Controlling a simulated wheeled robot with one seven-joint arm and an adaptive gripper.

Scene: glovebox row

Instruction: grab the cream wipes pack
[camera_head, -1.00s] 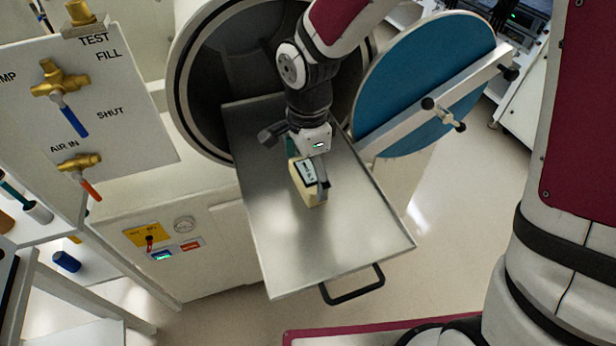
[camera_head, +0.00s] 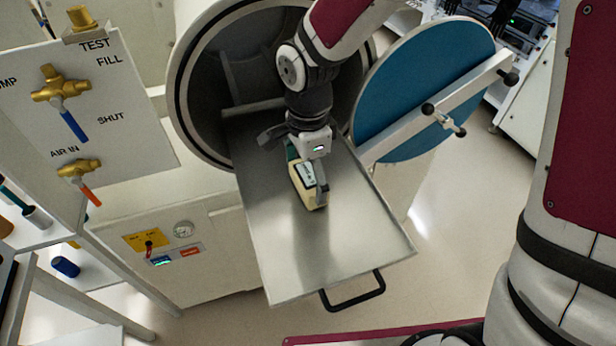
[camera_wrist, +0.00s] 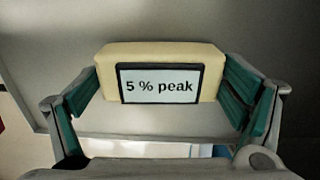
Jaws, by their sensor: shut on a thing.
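The cream wipes pack (camera_head: 306,190) is a small cream block with a dark-framed label, over the metal sliding tray (camera_head: 335,247). In the wrist view the pack (camera_wrist: 208,60) shows its label reading "5 % peak". My gripper (camera_head: 308,178) is shut on the pack, and its green-padded fingers (camera_wrist: 165,95) are at the pack's two ends. I cannot tell whether the pack's underside touches the tray.
The round chamber opening (camera_head: 180,90) is behind the tray. Its blue door (camera_head: 425,85) stands open at the right. A valve panel (camera_head: 110,120) is at the left. The tray's front part is bare, with a black handle (camera_head: 355,295) at its edge.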

